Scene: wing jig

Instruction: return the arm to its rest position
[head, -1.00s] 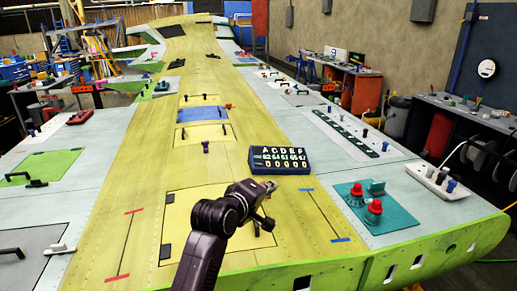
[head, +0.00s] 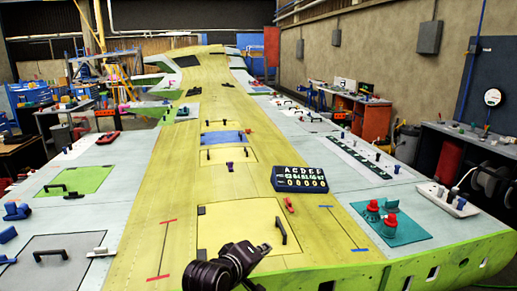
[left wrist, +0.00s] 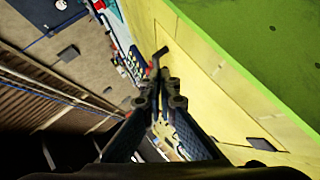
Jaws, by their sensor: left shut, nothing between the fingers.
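My left gripper (head: 262,248) is dark and shows low in the head view, in front of the yellow hatch panel (head: 230,231) of the wing. Its fingers are shut with nothing between them. In the left wrist view the two fingertips (left wrist: 161,92) come together near the middle of the picture. The yellow wing surface (left wrist: 200,70) lies beyond them, with a black handle-like piece (left wrist: 158,57) just past the tips. Most of the left arm is cut off by the lower edge of the head view. My right gripper is not in view.
A dark blue counter box (head: 300,180) and a small red item (head: 289,204) lie near the hatch. A teal plate with red knobs (head: 388,225) is at right. Green (head: 78,181) and grey (head: 55,250) panels with black handles are at left. The wing's green front edge (head: 455,262) runs along the bottom right.

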